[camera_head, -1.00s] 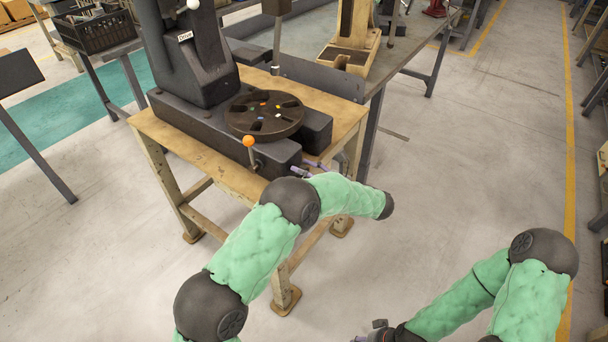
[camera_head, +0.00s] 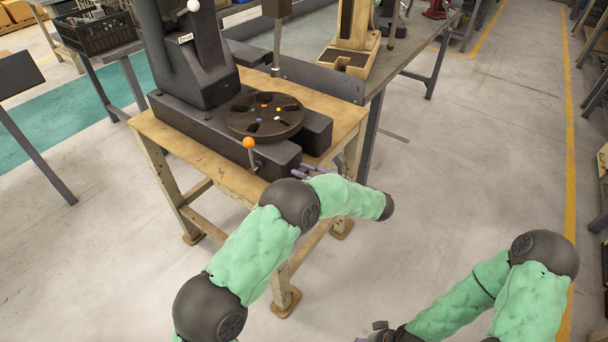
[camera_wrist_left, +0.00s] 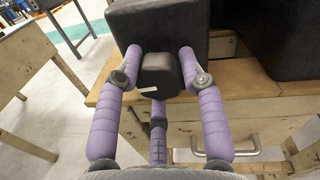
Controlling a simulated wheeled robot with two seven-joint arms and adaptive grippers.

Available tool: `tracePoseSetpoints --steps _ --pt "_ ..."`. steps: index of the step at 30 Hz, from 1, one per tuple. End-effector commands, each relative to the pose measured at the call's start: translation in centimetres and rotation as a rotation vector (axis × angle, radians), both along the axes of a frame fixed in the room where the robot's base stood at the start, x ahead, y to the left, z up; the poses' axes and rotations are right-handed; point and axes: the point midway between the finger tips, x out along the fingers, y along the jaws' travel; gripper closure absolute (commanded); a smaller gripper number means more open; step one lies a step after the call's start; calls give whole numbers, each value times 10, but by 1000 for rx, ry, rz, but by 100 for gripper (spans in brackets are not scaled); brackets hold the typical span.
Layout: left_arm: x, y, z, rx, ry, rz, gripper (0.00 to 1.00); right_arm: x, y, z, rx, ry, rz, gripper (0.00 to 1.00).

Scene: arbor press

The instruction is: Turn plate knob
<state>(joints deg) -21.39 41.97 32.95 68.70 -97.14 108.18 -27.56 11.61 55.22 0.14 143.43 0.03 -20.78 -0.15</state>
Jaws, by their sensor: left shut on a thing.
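The plate knob (camera_wrist_left: 157,76) is a dark round knob with a white mark on its face, on the front of the black press base, in the left wrist view. My left gripper (camera_wrist_left: 160,62) has its purple fingers on both sides of the knob and is shut on it. In the head view my left gripper (camera_head: 311,173) shows only as purple finger parts at the base's front corner, and the knob is hidden. The round dark plate (camera_head: 264,130) with coloured marks lies on the press base. My right gripper (camera_head: 375,333) is partly visible at the bottom edge; its fingers are cut off.
The arbor press (camera_head: 190,60) stands on a wooden table (camera_head: 165,137). A drawer handle (camera_wrist_left: 226,149) lies below the knob.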

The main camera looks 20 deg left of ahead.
Motion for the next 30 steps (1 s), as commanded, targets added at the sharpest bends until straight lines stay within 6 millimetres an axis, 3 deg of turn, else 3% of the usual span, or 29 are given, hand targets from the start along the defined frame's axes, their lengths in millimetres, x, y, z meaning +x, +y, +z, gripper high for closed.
tracePoseSetpoints --steps 30 --pt "0 0 -1 -323 -883 -1 93 0 0 -26 0 0 0 46"
